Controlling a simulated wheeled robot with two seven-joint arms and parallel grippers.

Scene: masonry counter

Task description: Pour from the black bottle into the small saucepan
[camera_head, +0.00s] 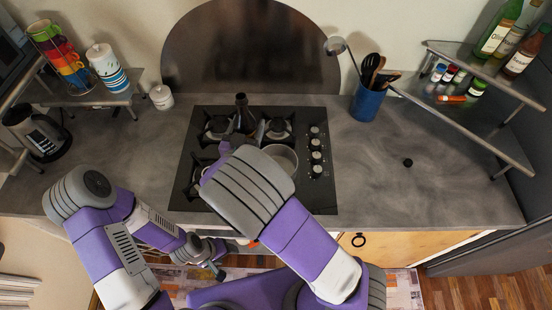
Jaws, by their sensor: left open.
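The black bottle (242,112) is upright over the stove, left of the small saucepan. Only its neck and shoulder show; my right arm hides its lower part. The small saucepan (286,156) sits on the stove's front right part, partly hidden by the same arm. My left gripper (215,270) is open and empty, low in front of the counter's edge, well away from the bottle and pan. My right arm reaches over the stove from the front. Its gripper is mostly hidden behind its own links near the bottle, and I cannot tell its hold.
The black stove (324,190) has knobs along its right side. A small black round piece (407,162) lies on the clear right counter. A blue utensil holder (367,103) stands behind it.

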